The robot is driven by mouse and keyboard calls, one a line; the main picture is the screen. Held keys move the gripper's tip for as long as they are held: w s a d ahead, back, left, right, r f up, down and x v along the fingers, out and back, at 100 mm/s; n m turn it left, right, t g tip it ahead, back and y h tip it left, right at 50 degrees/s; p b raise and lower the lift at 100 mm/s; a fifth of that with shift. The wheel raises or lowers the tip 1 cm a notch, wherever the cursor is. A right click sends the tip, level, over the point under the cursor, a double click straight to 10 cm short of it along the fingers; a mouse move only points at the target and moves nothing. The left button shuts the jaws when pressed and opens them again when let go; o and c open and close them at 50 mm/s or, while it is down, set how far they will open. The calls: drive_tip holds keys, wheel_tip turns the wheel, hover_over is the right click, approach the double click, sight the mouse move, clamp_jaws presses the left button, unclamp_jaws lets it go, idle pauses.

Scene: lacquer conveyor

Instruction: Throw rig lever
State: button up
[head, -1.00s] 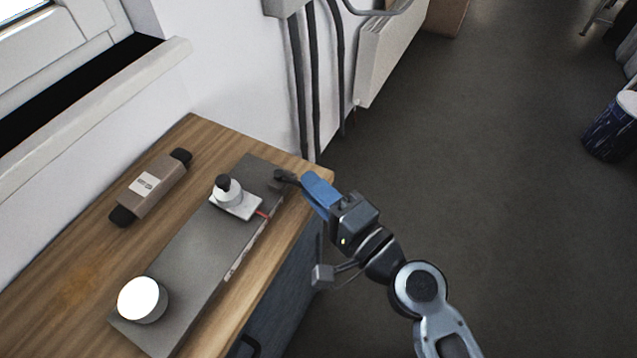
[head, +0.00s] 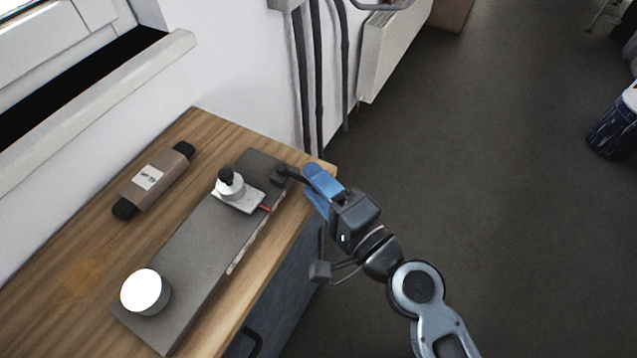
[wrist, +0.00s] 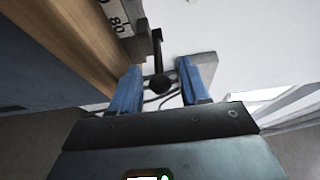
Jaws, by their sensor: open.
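The rig is a long grey box (head: 205,245) on a wooden worktop. At its far end is a small black block, from which the dark rig lever (head: 293,174) sticks out toward my gripper. In the wrist view the lever (wrist: 157,52) is a black rod ending in a round black knob (wrist: 160,85). My gripper (head: 313,175) has blue fingers and is just beyond the worktop's far right corner. In the wrist view my gripper (wrist: 163,78) is open, with the knob between its fingers and visible gaps on both sides. The fingers hide the lever's end in the head view.
The rig also carries a white round-topped cylinder (head: 146,291) and a white plate (head: 240,197) with a black-knobbed dial and red pointer. A brown, black-ended object (head: 153,181) lies on the worktop (head: 75,262). Wall pipes (head: 318,80) stand behind.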

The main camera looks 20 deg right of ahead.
drive_tip(key=shift+s, duration=0.1)
drive_tip(key=b+v, duration=0.3)
drive_tip(key=v, duration=0.4)
drive_tip(key=shift+s, duration=0.3)
drive_tip(key=shift+d, duration=0.15)
drive_tip(key=s+d+f+n+g+h, duration=0.1)
drive_tip(key=s+d+n+h, duration=0.25)
drive_tip(key=s, duration=0.55)
drive_tip(key=s+d+f+n+g+h, duration=0.15)
drive_tip(key=s+d+n, duration=0.25)
drive_tip(key=s, duration=0.4)
drive_tip(key=s+r+n, duration=0.5)
drive_tip(key=s+n, duration=0.1)
drive_tip(key=shift+s+d+n+h, duration=0.25)
drive_tip(key=shift+d+n+h, duration=0.1)
drive_tip(key=shift+d+h, duration=0.1)
